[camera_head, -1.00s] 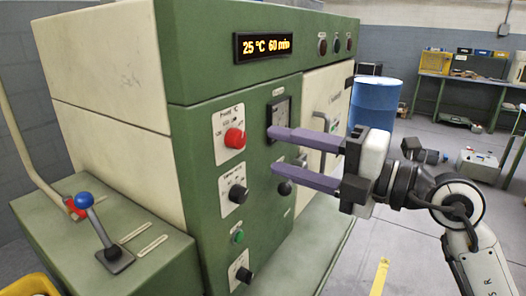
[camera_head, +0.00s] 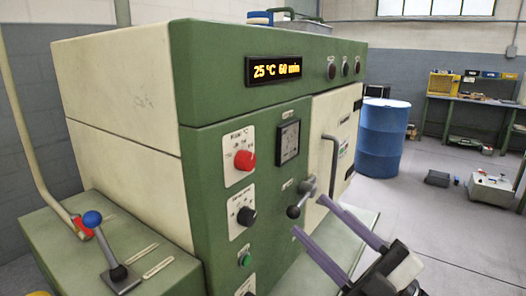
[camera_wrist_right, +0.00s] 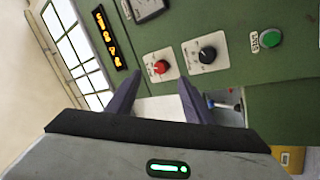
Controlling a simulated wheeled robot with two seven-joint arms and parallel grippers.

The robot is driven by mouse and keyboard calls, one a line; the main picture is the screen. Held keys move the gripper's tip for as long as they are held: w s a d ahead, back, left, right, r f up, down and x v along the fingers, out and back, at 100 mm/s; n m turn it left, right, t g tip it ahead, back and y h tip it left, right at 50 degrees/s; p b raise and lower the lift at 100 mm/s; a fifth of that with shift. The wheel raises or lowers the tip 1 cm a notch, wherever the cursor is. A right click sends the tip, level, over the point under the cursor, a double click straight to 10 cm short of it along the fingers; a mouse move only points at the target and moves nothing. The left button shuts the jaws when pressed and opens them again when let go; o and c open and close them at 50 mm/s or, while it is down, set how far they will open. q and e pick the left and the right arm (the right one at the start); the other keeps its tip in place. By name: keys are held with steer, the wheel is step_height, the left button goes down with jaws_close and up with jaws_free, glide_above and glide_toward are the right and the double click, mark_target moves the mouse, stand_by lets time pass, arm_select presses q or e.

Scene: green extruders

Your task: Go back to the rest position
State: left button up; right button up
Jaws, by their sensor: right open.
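My right gripper (camera_head: 308,218) is open and empty at the lower right of the head view. Its two purple fingers point up and left, in front of the machine's door side. In the right wrist view its fingers (camera_wrist_right: 160,90) stand apart with nothing between them. The green and cream machine (camera_head: 190,100) fills the middle of the head view. Its panel carries a red knob (camera_head: 244,160), a black knob (camera_head: 246,216) and a green button (camera_head: 245,260). My left gripper is not in view.
A display (camera_head: 274,70) reads 25 °C 60 min. A lever with a blue ball (camera_head: 92,218) stands at the left. A grey door handle (camera_head: 330,165) is close to my right fingers.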

steer(key=s+d+f+m+h, duration=0.1)
steer(key=d+f+m+h, duration=0.3)
steer(key=f, duration=0.4)
steer(key=s+d+f+m+h, duration=0.1)
steer(key=f+m+h, duration=0.4)
steer(key=f, duration=0.4)
steer(key=s+d+f+m+h, duration=0.1)
steer(key=d+f+m+h, duration=0.25)
steer(key=f+m, duration=0.35)
steer(key=s+a+f+m+g+h, duration=0.1)
steer(key=s+f+g, duration=0.6)
steer(key=s+f, duration=1.1)
step_height(320, 180, down, 4)
steer(key=shift+a+f+m+g, duration=0.15)
steer(key=shift+a+m+g, duration=0.35)
steer(key=shift+m, duration=0.4)
